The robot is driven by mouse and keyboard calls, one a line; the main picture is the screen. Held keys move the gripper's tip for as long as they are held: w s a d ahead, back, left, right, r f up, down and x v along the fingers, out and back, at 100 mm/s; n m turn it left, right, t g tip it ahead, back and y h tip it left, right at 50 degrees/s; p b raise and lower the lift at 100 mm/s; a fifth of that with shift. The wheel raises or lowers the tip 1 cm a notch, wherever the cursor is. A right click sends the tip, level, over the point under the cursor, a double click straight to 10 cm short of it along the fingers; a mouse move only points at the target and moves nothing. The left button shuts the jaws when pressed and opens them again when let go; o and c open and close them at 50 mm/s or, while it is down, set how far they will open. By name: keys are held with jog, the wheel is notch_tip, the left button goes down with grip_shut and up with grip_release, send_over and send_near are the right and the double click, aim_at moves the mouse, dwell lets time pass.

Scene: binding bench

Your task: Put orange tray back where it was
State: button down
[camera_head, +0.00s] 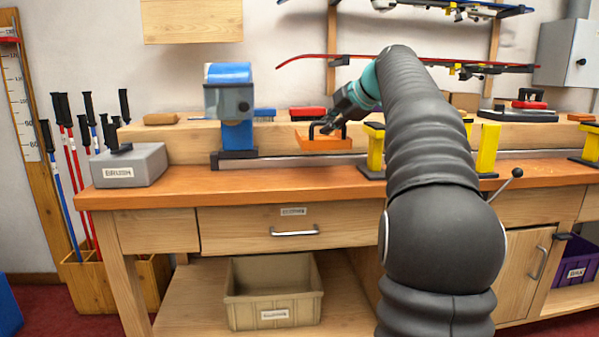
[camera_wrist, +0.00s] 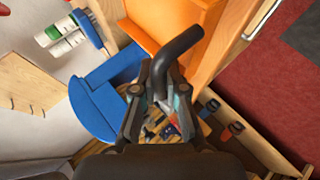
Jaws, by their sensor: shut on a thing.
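The orange tray (camera_head: 323,143) is a shallow block with a black arched handle. In the head view it is in front of the bench's back ledge, to the right of the blue-topped machine. It seems to hang above the bench top, though the gap is hard to judge. My gripper (camera_head: 341,122) reaches in from the upper right and is shut on the handle. In the wrist view my gripper (camera_wrist: 163,98) has its fingers around the black handle (camera_wrist: 182,46), and part of the orange tray (camera_wrist: 205,40) shows behind it.
The blue-topped machine (camera_head: 236,130) stands close on the left. A yellow stand (camera_head: 375,150) is close on the right, with another yellow stand (camera_head: 488,147) beyond my arm. A grey brush box (camera_head: 128,166) sits at the left end. The front bench top (camera_head: 290,179) is clear.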

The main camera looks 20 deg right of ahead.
notch_tip(320, 180, down, 9)
jog(key=shift+a+f+b, duration=0.1)
jog(key=shift+f+b, duration=0.05)
jog(key=shift+b, duration=0.85)
jog(key=c, duration=1.2)
grip_release()
jog(key=v, duration=1.2)
